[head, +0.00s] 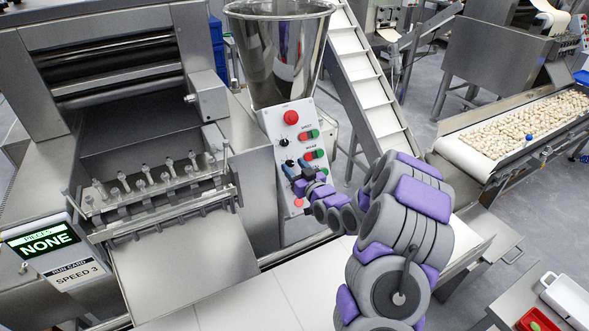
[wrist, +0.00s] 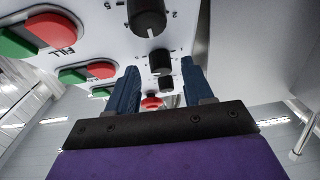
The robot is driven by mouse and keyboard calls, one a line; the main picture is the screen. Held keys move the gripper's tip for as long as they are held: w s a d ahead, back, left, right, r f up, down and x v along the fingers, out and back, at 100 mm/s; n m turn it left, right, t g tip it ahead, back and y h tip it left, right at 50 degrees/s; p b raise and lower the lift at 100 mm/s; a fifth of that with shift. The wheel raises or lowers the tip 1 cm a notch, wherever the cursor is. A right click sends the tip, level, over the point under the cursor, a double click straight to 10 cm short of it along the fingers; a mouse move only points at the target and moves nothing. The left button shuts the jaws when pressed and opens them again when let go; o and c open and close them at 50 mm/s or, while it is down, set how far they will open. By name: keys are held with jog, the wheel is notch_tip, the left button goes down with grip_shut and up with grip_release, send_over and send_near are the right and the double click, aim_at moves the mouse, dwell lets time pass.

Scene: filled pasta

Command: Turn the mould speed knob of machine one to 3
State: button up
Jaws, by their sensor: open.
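The control panel (head: 273,126) of the machine is a white sloped plate below the steel hopper, with a red button, black knobs and red-green switches. My gripper (head: 297,167) is at the lower half of the panel, its blue fingers toward the panel face. In the wrist view my gripper (wrist: 160,68) is open. A large black knob (wrist: 147,17) with a number scale lies beyond the fingertips. A smaller black knob (wrist: 161,62) shows between the fingers, and another (wrist: 166,83) lies past it. I cannot read which knob is mould speed or its setting.
A screen (head: 43,240) reads "PIECES NONE"; a card (head: 77,273) below reads "RUN CARD SPEED 3". Red-green switches (wrist: 55,27), one labelled FILL, sit left of the knobs. The steel hopper (head: 280,50) rises above the panel. A conveyor (head: 470,158) with pasta is at right.

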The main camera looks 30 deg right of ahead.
jog(key=shift+w, duration=0.2)
grip_shut()
dwell(0.4)
